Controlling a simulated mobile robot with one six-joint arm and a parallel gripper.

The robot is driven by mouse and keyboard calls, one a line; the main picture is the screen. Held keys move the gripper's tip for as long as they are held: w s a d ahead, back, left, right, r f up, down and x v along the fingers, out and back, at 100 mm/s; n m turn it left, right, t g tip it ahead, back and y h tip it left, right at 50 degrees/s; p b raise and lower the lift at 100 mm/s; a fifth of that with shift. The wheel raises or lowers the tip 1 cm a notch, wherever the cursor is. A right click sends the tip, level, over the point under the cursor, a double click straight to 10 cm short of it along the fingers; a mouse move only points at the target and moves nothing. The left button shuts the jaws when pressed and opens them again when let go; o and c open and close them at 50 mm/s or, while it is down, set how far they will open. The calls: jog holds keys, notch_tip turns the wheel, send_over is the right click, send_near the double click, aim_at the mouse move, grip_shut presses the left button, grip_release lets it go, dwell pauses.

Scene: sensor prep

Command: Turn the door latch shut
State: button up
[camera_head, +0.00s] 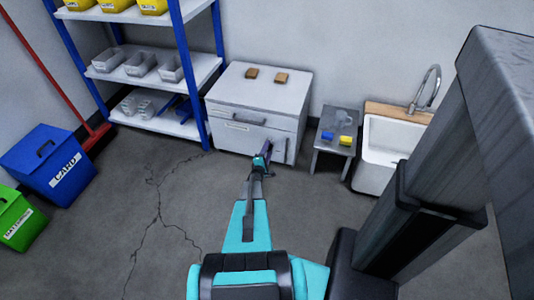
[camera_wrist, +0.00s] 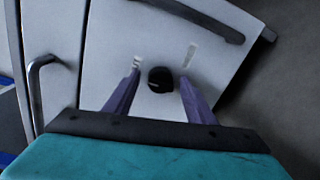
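The grey cabinet (camera_head: 232,138) stands against the back wall in the head view, with a door and bar handles on its front. In the wrist view its pale door panel (camera_wrist: 105,45) carries a round black latch knob (camera_wrist: 160,79). A small pale mark lies to the upper left of the knob and a longer pale strip to the upper right. My gripper (camera_wrist: 160,77) is open, its two purple fingers on either side of the knob with a gap on each side. In the head view my gripper (camera_head: 265,155) is before the cabinet front and hides the knob.
A dark bar handle (camera_wrist: 195,15) is beyond the knob, and another handle (camera_wrist: 37,85) is at left. A small grey table (camera_head: 333,138) and a sink (camera_head: 380,150) stand right of the cabinet. A shelf rack (camera_head: 150,70) is at left.

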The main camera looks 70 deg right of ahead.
jog(key=shift+a, duration=0.1)
jog(key=a+p, duration=0.1)
jog(key=a, duration=1.2)
jog(key=shift+s+a+r, duration=0.3)
jog(key=shift+s+r, duration=0.05)
